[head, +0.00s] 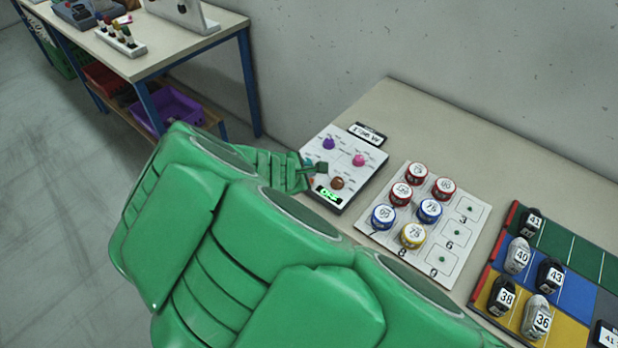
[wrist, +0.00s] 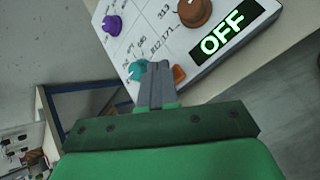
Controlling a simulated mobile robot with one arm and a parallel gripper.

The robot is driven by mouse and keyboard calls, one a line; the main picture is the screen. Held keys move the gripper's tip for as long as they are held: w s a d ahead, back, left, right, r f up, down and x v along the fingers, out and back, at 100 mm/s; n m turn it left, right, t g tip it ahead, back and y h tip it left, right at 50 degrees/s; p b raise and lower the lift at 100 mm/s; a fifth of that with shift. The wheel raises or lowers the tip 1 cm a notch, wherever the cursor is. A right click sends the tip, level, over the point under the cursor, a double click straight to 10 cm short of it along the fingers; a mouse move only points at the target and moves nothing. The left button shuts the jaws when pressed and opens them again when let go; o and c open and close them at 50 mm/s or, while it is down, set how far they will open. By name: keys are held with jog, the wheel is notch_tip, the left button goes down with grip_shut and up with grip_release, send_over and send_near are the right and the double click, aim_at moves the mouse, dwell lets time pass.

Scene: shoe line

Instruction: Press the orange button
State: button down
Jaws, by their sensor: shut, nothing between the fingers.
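The control panel (head: 348,150) is a pale slanted box on the table with coloured knobs and a small display. In the wrist view the orange button (wrist: 179,75) shows at the panel's edge, just right of my fingertips and partly hidden by them. My gripper (wrist: 157,68) is shut and empty, its tips over the panel between the teal knob (wrist: 138,69) and the orange button. I cannot tell whether they touch. The display (wrist: 224,33) reads OFF.
The panel also has a purple knob (head: 329,143), a pink knob (head: 359,160) and a brown knob (head: 337,183). Right of it are a white board (head: 450,250) with several round tins and a coloured mat (head: 567,245) with numbered shoes. Another table (head: 150,62) stands back left.

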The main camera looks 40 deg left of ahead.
jog(key=shift+f, duration=0.45)
dwell(0.4)
jog(key=shift+r, duration=0.45)
dwell(0.4)
jog(key=shift+r, duration=3)
dwell(0.8)
